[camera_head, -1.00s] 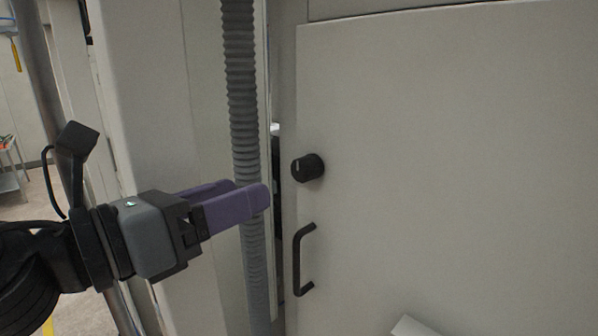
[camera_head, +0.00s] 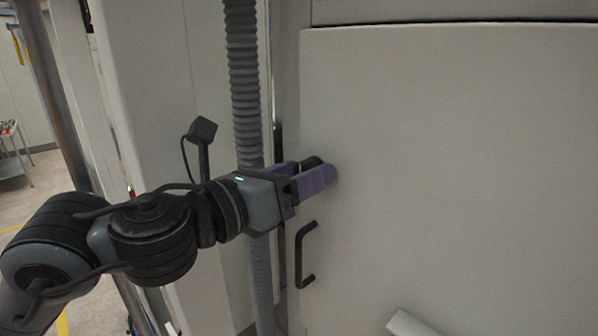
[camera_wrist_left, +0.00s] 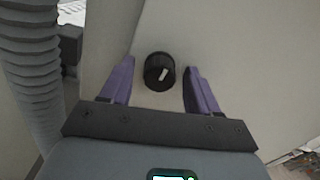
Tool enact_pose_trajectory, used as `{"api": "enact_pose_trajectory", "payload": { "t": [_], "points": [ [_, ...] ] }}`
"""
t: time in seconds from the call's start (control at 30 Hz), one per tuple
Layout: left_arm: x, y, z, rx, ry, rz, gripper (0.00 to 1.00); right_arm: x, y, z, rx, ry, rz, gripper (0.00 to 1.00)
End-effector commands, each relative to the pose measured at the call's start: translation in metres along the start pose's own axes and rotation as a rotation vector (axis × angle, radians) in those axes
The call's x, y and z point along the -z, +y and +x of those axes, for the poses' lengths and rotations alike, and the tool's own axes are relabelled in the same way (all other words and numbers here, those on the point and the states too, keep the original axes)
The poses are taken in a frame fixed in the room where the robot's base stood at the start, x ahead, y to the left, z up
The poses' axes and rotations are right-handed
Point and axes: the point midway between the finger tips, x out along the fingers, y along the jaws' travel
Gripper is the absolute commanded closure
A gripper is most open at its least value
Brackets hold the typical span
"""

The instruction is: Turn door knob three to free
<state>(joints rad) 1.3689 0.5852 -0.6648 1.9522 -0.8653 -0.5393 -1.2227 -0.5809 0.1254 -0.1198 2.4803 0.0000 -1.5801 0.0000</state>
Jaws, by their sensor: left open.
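The black door knob (camera_wrist_left: 159,72) sits on the pale door panel (camera_head: 450,150), with a light pointer mark on its face that looks slanted in the left wrist view. In the head view the knob (camera_head: 311,162) is partly hidden behind a purple finger. My left gripper (camera_head: 318,174) is at the knob. In the left wrist view its two purple fingers (camera_wrist_left: 157,80) are open, one on each side of the knob, with a visible gap on both sides. My right gripper is not in view.
A black door handle (camera_head: 304,254) is below the knob. A grey corrugated hose (camera_head: 244,80) runs vertically left of the door, close to my left gripper. A pale bar-like part (camera_head: 410,325) juts out at the bottom. The door's right side is clear.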

Motion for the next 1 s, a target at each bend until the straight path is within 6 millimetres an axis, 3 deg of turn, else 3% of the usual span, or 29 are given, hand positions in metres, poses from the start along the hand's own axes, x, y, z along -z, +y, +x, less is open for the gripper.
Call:
{"api": "enact_pose_trajectory", "payload": {
  "t": [0.17,0.53,1.0],
  "points": [
    [0.000,0.000,0.000,0.000,0.000,0.000,0.39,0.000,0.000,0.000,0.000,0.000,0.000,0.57],
    [0.000,0.000,0.000,0.000,0.000,0.000,0.94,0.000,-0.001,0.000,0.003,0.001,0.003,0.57],
    [0.003,0.001,0.000,0.001,-0.001,0.113,0.95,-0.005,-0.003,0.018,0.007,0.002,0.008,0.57]
  ]
}}
